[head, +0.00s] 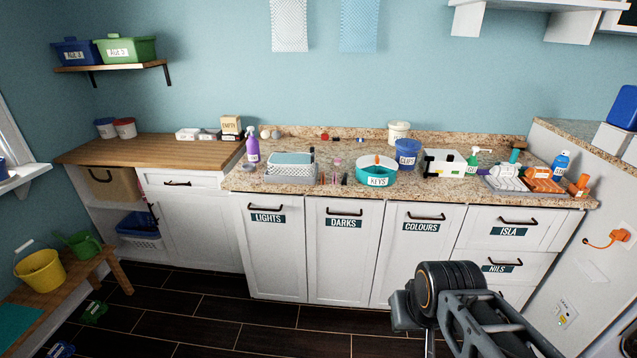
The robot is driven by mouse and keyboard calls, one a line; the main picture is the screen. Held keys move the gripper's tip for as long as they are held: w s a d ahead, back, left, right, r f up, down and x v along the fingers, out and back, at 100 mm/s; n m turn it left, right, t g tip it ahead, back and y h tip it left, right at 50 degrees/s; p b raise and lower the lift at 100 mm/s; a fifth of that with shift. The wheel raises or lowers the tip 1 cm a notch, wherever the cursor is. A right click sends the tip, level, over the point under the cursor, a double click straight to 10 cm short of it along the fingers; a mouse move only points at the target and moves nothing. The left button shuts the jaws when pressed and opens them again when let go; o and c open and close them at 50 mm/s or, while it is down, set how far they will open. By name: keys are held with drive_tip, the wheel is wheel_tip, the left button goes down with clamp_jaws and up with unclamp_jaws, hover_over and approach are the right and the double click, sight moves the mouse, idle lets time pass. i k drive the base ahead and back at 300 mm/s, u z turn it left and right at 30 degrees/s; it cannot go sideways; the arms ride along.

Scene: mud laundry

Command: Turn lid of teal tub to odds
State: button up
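A round teal tub (376,179) with a white label reading "KEYS" stands on the speckled stone counter, near the middle of the head view. Its top (372,162) looks white with an orange pointed mark on it. The marks around its top are too small to read, so I cannot tell which setting the lid is turned to. Part of my arm, a dark joint and grey links, shows at the lower right, below the counter and apart from the tub. My gripper's fingers do not show.
A blue tub (407,154) stands close behind the teal tub on the right, with a white box (443,163) beside it. A grey tray (289,174) and small items lie to the left. A purple spray bottle (252,146) stands farther left. Dark floor (230,325) is open in front.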

sight(369, 161)
drive_tip(key=u, duration=1.15)
drive_tip(key=i, duration=1)
drive_tip(key=z, duration=1.3)
